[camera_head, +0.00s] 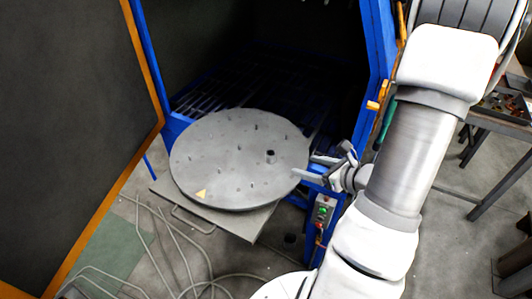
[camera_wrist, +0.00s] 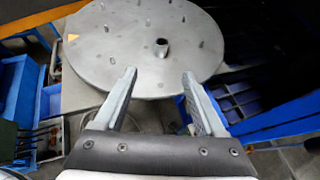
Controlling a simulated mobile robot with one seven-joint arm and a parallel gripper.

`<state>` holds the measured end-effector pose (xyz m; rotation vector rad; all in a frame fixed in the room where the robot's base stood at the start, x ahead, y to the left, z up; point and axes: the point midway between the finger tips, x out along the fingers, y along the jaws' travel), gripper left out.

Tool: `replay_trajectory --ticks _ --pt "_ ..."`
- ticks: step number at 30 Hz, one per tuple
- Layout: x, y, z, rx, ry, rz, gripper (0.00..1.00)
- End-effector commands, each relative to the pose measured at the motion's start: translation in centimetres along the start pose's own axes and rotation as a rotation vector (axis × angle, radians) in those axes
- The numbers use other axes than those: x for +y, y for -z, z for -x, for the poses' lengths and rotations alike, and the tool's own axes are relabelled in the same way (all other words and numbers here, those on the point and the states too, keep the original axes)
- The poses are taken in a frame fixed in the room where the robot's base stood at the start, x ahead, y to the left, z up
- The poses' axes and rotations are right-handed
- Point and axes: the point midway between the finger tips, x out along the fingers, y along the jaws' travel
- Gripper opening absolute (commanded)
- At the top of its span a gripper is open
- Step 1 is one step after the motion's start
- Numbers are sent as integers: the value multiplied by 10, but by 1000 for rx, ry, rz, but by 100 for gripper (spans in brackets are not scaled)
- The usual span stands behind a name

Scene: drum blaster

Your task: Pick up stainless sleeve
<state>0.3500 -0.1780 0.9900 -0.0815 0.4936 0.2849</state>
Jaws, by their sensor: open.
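The stainless sleeve is a small dark grey hollow cylinder (camera_head: 270,156) standing upright on the right part of the round grey turntable (camera_head: 215,185). In the wrist view the sleeve (camera_wrist: 162,48) stands ahead of the fingers, roughly midway between them sideways. My gripper (camera_head: 306,166) is at the right edge of the turntable, pointing left. In the wrist view my gripper (camera_wrist: 158,75) has its two fingers spread apart with nothing between them. The sleeve is apart from both fingertips.
Several short pins stand on the turntable around the sleeve. A yellow triangle mark (camera_head: 201,194) is at its front. The blue blaster frame (camera_head: 376,55) rises behind my gripper. The open door (camera_head: 70,130) is at left. A control box (camera_head: 323,211) is below my gripper.

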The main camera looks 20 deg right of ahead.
Motion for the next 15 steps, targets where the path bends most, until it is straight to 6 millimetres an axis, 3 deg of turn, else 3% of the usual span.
replay_trajectory --ticks 5,15 --pt "-4 5 -17 2 15 -24 72" --pt "-4 4 -91 2 12 -21 72"
